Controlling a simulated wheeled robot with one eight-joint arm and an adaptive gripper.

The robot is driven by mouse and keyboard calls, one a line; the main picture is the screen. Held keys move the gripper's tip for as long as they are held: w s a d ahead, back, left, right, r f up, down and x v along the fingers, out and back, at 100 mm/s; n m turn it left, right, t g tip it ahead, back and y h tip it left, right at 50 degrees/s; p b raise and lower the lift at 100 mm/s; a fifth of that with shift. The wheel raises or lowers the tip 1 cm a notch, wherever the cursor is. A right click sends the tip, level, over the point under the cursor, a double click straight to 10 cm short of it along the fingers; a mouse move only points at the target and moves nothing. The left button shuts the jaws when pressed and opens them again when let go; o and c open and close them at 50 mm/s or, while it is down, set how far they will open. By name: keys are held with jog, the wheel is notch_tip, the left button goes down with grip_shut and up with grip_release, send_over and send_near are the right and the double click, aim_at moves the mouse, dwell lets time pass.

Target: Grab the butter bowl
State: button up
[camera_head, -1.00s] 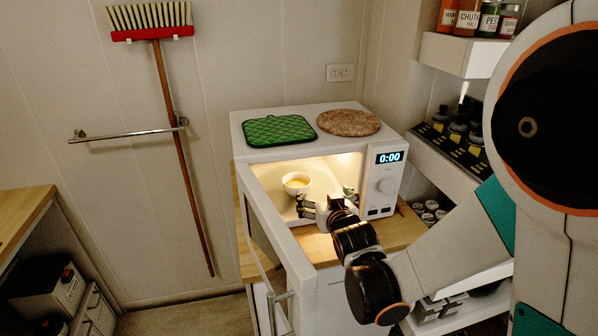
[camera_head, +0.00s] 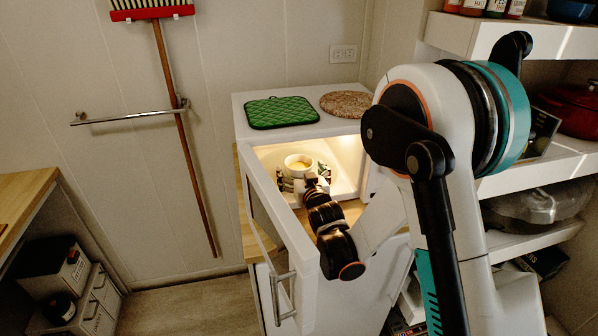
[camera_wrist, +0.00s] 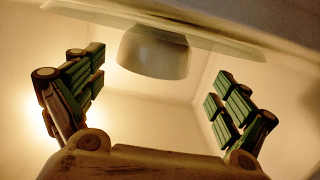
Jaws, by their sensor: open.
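The butter bowl (camera_head: 298,164) is a small white bowl with yellow butter in it. It sits inside the lit microwave (camera_head: 243,130), whose door stands open to the left. My gripper (camera_head: 306,178) reaches into the microwave just in front of the bowl. In the wrist view, the fingers of my gripper (camera_wrist: 158,100) are spread wide with nothing between them. The bowl (camera_wrist: 152,55) appears there, beyond the fingertips and roughly centred between them, with its lower part near a pale, plate-like edge (camera_wrist: 215,38). I cannot tell whether any finger touches the bowl.
The open microwave door (camera_head: 275,230) stands close to the left of my arm. A green quilted pad (camera_head: 282,112) and a round brown mat (camera_head: 346,104) lie on the microwave top. Shelves (camera_head: 530,172) stand at the right. A wall rail (camera_head: 130,115) and broom are behind.

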aim_at(296, 159)
jog(key=x, duration=0.1)
jog(key=b+x, duration=0.1)
jog(key=x, duration=0.1)
jog(key=d+b+x, duration=0.1)
jog(key=shift+w+a+f, duration=0.15)
jog(key=shift+w+f, duration=0.25)
jog(key=shift+w+a, duration=0.15)
jog(key=shift+w, duration=0.25)
jog(key=c, duration=1.3)
jog(key=shift+r, duration=0.2)
